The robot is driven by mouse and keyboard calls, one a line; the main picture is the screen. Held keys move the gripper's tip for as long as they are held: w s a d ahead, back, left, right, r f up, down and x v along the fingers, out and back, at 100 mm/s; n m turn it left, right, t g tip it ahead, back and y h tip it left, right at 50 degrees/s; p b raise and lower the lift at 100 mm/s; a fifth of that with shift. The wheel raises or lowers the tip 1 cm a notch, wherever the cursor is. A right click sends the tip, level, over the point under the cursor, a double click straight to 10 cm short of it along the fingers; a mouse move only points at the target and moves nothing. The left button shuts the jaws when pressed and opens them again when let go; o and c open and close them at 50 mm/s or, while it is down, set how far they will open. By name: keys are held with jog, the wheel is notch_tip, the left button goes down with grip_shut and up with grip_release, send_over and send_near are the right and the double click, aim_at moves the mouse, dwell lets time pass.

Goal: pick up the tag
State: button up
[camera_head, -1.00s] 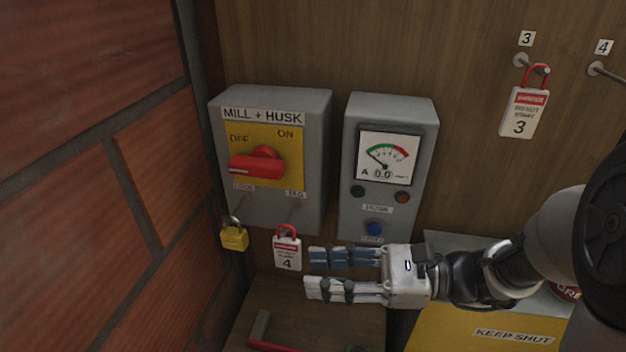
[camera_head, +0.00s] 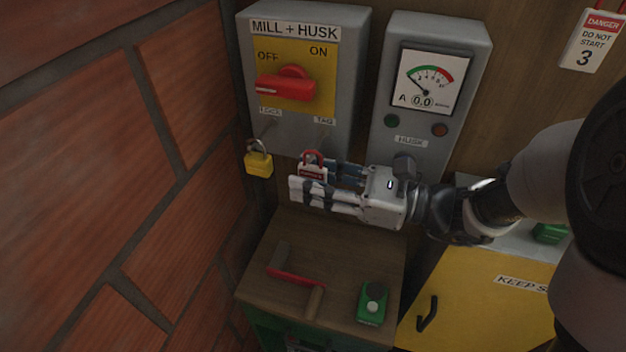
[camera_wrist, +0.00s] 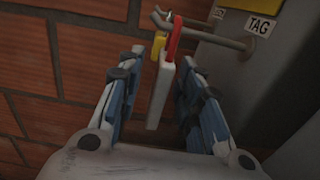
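A white tag with a red band and red hasp (camera_head: 312,170) hangs from the peg under the TAG label on the MILL + HUSK box. In the wrist view the tag (camera_wrist: 160,95) shows edge-on, its red hasp looped on the metal peg. My gripper (camera_head: 308,178) is open at the tag, and its near finger hides the tag's lower part in the head view. In the wrist view the two blue-padded fingers of my gripper (camera_wrist: 162,75) stand on either side of the tag. A gap shows on the left; the right finger is closer.
A yellow padlock (camera_head: 258,163) hangs just left of the tag. The MILL + HUSK box (camera_head: 350,60) and a meter box (camera_head: 450,40) are above. A second tag, number 3 (camera_head: 590,45), hangs upper right. A brick wall (camera_head: 120,180) bounds the left; a wooden cabinet top (camera_head: 340,260) lies below.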

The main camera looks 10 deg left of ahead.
jog(key=shift+c, duration=0.4)
grip_shut()
jog(key=shift+r, duration=0.2)
